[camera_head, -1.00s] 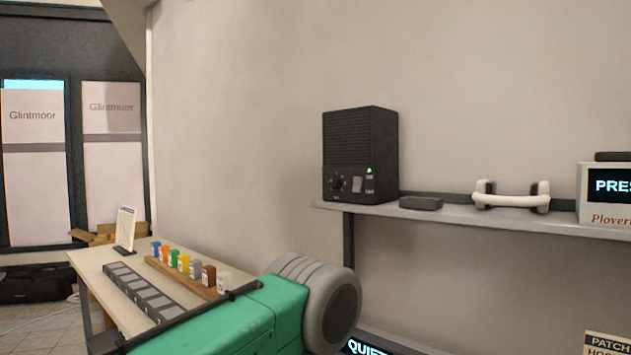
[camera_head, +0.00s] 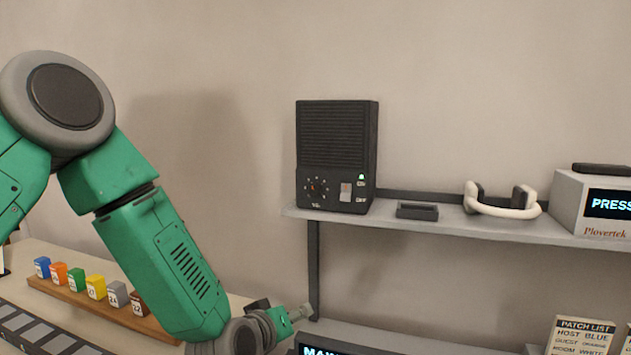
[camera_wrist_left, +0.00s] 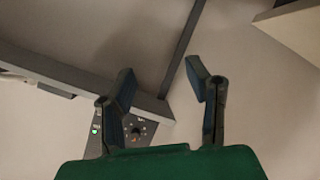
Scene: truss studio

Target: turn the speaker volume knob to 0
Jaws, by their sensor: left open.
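The speaker (camera_head: 336,145) is a black box with a ribbed grille, upright on the left end of the wall shelf. Its volume knob (camera_head: 316,187) is a small dark dial ringed by pale marks, low on the front; its setting is too small to read. A light switch and a green light sit right of it. My left gripper (camera_head: 300,312) is below the shelf's left end, apart from the speaker. In the left wrist view its jaws (camera_wrist_left: 163,82) are open and empty. The knob (camera_wrist_left: 135,131) appears there upside down, partly beside the left finger.
The shelf (camera_head: 450,227) also holds a small dark tray (camera_head: 417,211), a white-and-grey headset (camera_head: 502,201) and a display box (camera_head: 598,203). A lower shelf carries a lit sign and a patch list card (camera_head: 581,336). Coloured blocks stand on a wooden rack (camera_head: 105,308) at left.

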